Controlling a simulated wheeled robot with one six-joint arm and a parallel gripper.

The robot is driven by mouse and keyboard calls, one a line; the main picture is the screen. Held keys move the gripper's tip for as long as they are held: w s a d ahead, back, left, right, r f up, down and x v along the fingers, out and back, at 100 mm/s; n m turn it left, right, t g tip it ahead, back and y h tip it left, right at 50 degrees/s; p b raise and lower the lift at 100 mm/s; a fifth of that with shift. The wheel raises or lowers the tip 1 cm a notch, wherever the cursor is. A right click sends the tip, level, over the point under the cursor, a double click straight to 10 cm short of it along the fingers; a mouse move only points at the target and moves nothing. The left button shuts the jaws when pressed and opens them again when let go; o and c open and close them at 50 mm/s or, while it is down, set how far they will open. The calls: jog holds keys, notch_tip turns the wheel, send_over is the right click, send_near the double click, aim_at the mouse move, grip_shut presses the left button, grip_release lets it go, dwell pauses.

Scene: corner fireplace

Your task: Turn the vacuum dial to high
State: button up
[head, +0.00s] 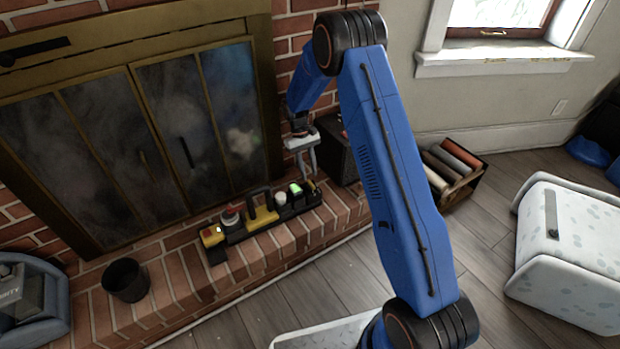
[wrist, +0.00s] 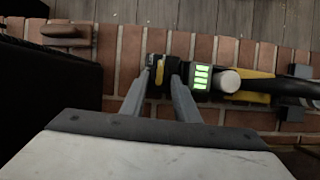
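A black and yellow handheld vacuum (head: 262,215) lies on the brick hearth. It has a lit green display (head: 295,188), which also shows in the wrist view as green bars (wrist: 201,77). At its right end is a black and yellow end piece (wrist: 155,65), which may carry the dial; no setting marks are readable. My gripper (head: 312,180) points down over that end. In the wrist view its two fingers (wrist: 165,72) stand apart, with their tips at the end piece. I cannot tell whether they touch it. The fingers partly hide this end.
The glass-doored fireplace (head: 150,140) stands behind the hearth (head: 170,275). A dark box (head: 338,150) is close to the right of my gripper. A black cup (head: 125,280) stands at left.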

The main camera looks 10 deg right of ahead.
jog(key=v, duration=0.8)
jog(key=shift+r, duration=0.1)
jog(key=s+d+r+m+t+y, duration=0.1)
jog(key=s+d+r+t, duration=0.15)
jog(key=s+r, duration=0.9)
jog(key=s+d+r+t, duration=0.25)
jog(key=s+r, duration=0.65)
jog(key=r, duration=0.6)
jog(key=s+d+r+m+t, duration=0.1)
jog(key=s+d+m+t, duration=0.1)
jog(key=s, duration=2.6)
jog(key=shift+d+r+t, duration=0.25)
jog(key=shift+d+t, duration=0.4)
jog(key=shift+t, duration=0.35)
